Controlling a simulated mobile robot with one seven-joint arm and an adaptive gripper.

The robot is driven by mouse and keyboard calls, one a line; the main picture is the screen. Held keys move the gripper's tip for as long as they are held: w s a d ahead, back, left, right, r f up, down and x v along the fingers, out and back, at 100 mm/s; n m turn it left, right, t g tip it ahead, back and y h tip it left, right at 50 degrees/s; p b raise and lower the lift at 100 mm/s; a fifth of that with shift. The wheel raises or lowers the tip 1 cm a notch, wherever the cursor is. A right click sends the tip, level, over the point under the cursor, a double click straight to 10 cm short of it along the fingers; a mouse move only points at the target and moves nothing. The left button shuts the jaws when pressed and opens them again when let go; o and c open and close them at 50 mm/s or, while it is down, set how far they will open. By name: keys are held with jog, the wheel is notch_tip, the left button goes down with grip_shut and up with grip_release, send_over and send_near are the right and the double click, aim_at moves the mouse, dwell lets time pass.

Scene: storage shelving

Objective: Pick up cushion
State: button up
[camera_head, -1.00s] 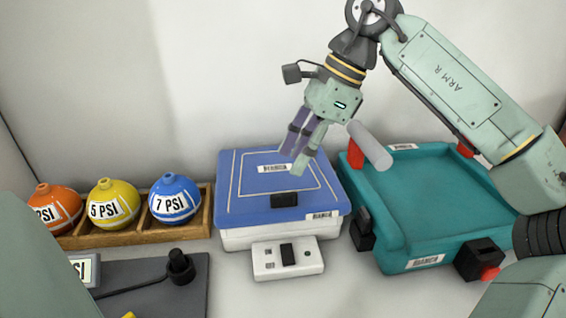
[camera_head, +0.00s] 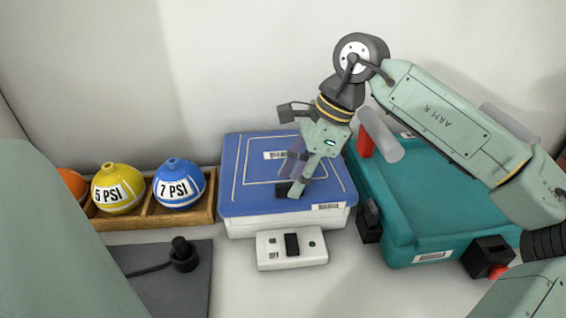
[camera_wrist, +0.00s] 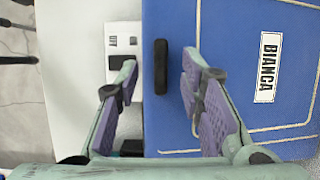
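A blue, flat-topped pad (camera_head: 240,180) with pale seam lines and a BIANCA label sits on a white base; it is the most cushion-like thing here, though I cannot tell if it is soft. It fills the right of the wrist view (camera_wrist: 220,25). A black tab (camera_wrist: 161,66) stands at its front edge. My gripper (camera_head: 293,190) is low over the front of the pad. In the wrist view, my gripper (camera_wrist: 158,75) is open, with one purple-padded finger on each side of the tab. I see gaps between the tab and both fingers.
A white control box (camera_head: 292,248) adjoins the front of the base. A teal tray (camera_head: 450,200) with red and black fittings stands close on the right. A wooden rack (camera_head: 145,222) with labelled balls is on the left. A dark panel (camera_head: 185,285) lies in front of it.

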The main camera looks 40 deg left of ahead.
jog(key=shift+s+a+f, duration=0.25)
jog(key=shift+f, duration=0.4)
jog(key=shift+c, duration=0.4)
grip_shut()
